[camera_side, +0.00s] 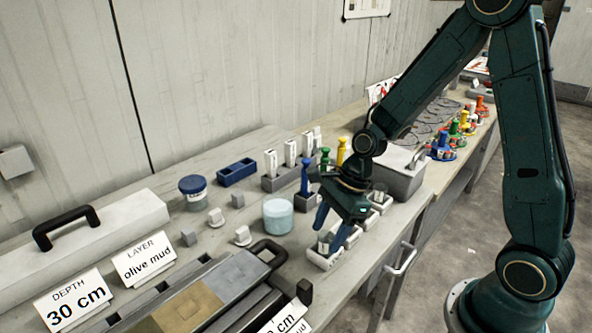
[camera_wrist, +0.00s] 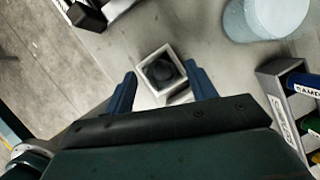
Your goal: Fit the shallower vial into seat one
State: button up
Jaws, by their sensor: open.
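My gripper (camera_side: 335,222) has its blue fingers apart and points down over the nearest of the small white square seats (camera_side: 322,258) along the bench's front edge. In the wrist view my gripper (camera_wrist: 162,90) has one finger on each side of a square pale seat (camera_wrist: 143,75). A dark round shape (camera_wrist: 163,71) sits inside that seat; I cannot tell if it is a vial's top or the seat's hollow. More white seats (camera_side: 371,218) stand behind it, partly hidden by the gripper. No vial's depth marking is readable, so I cannot tell which is shallower.
A pale blue tub (camera_side: 278,216) stands left of the gripper. A rack with blue, green and yellow handled tools (camera_side: 305,180) is behind. Several small grey pieces (camera_side: 216,217) lie farther left. A core tray (camera_side: 205,300) fills the front; a grey box (camera_side: 403,180) stands right.

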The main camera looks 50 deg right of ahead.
jog(key=v, duration=1)
jog(key=shift+s+d+r, duration=0.1)
jog(key=shift+r, duration=0.05)
dwell(0.3)
jog(key=s+r+n+t+h, duration=0.2)
jog(key=s+r+n, duration=0.3)
jog(key=n, duration=0.6)
jog(key=s+r+n+t+h, duration=0.2)
jog(key=s+r+n, duration=0.3)
jog(key=s+n, duration=0.5)
jog(key=shift+r+n, duration=0.2)
jog(key=shift+n, duration=0.5)
